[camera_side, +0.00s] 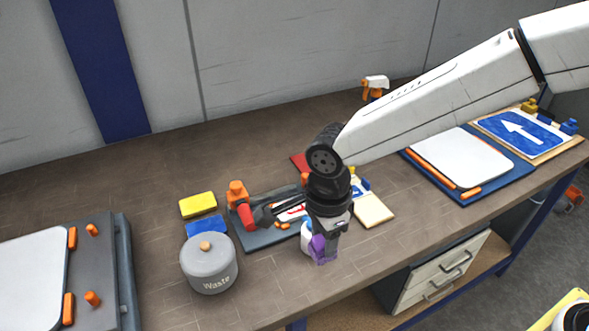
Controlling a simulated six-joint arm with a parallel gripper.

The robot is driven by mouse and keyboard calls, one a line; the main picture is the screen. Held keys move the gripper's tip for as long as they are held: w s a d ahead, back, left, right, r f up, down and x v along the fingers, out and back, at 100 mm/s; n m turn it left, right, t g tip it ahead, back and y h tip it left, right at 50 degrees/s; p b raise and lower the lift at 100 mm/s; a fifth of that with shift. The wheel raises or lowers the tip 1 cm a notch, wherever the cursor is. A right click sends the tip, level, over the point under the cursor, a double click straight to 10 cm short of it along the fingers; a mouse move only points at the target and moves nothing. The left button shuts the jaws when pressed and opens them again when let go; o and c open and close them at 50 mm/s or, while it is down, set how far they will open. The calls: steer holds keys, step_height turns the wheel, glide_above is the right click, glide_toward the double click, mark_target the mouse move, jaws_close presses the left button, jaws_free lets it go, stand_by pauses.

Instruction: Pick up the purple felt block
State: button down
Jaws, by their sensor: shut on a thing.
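The purple felt block (319,249) is low in the middle of the side view, near the front edge of the workbench. My gripper (324,238) points down over it and is shut on it. The jaws and the black wrist hide part of the block. I cannot tell whether the block touches the bench top or is a little above it.
A grey lidded waste pot (209,264) stands to the left. Yellow (198,205) and blue (206,226) blocks lie behind it. A dark tray (254,242) with tools is just left of my gripper. A blue arrow sign (521,130) lies at right.

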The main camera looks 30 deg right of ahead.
steer(key=shift+s+d+r, duration=0.3)
steer(key=shift+s, duration=0.25)
steer(key=c, duration=0.9)
jaws_free()
steer(key=c, duration=0.4)
steer(key=w+d+f+n, duration=0.1)
steer(key=d+n, duration=0.5)
steer(key=d, duration=0.2)
steer(key=w+d+f+n, duration=0.2)
steer(key=d+n, duration=0.4)
steer(key=d, duration=0.3)
steer(key=w+d+f+n, duration=0.1)
steer(key=w+d+n, duration=0.1)
steer(key=d+n, duration=0.4)
steer(key=shift+w+d+f, duration=0.1)
steer(key=shift+d+f, duration=0.05)
steer(key=shift+d, duration=0.45)
steer(key=shift+w+d+f, duration=0.1)
steer(key=shift+d, duration=0.45)
steer(key=shift+c, duration=0.2)
